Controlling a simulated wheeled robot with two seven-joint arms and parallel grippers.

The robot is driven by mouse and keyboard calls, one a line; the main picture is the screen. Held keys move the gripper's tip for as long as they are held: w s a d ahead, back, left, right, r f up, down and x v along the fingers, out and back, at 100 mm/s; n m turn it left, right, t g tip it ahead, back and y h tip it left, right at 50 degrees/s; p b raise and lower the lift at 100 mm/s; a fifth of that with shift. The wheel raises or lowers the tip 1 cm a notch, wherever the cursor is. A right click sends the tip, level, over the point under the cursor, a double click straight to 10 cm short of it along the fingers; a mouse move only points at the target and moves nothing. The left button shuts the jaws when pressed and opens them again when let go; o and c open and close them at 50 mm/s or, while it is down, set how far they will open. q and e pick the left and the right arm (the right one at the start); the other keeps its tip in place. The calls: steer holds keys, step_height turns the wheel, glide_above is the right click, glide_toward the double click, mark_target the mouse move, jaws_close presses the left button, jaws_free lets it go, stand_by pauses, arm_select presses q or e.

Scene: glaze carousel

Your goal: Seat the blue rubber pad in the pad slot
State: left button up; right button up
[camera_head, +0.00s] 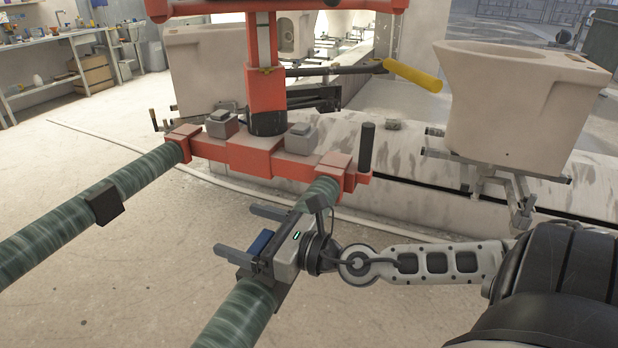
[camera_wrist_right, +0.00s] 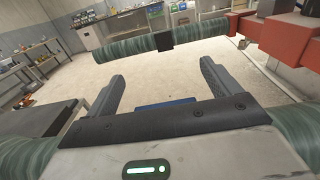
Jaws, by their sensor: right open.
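The blue rubber pad (camera_head: 260,242) shows as a small blue patch close to the body of my right gripper (camera_head: 235,229), above the near green-wrapped arm (camera_head: 240,313) of the red lifting frame. In the right wrist view the pad (camera_wrist_right: 165,102) lies low between the two fingers of my right gripper (camera_wrist_right: 161,70), near their roots, with gaps on both sides. The fingers are spread wide and do not grip it. The gripper hides most of the pad and what is under it; I cannot make out the pad slot there. My left gripper is not in view.
The red frame (camera_head: 255,155) stands ahead, its far green-wrapped arm (camera_head: 60,230) carrying a black block (camera_head: 104,202). A pale toilet casting (camera_head: 515,110) stands on a support at right. A workbench (camera_head: 65,45) is far left. Floor between the arms is clear.

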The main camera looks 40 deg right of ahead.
steer(key=shift+s+d+f, duration=0.15)
steer(key=shift+s+f, duration=0.25)
steer(key=shift+s, duration=0.05)
steer(key=b+v, duration=0.1)
steer(key=v, duration=0.3)
steer(key=shift+s+r, duration=0.15)
steer(key=shift+s, duration=0.05)
arm_select(q)
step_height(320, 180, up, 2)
steer(key=p, duration=0.7)
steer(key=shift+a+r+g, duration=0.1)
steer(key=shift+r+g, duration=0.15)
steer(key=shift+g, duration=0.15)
arm_select(e)
steer(key=v, duration=1)
steer(key=shift+s+r, duration=0.25)
steer(key=shift+d, duration=0.15)
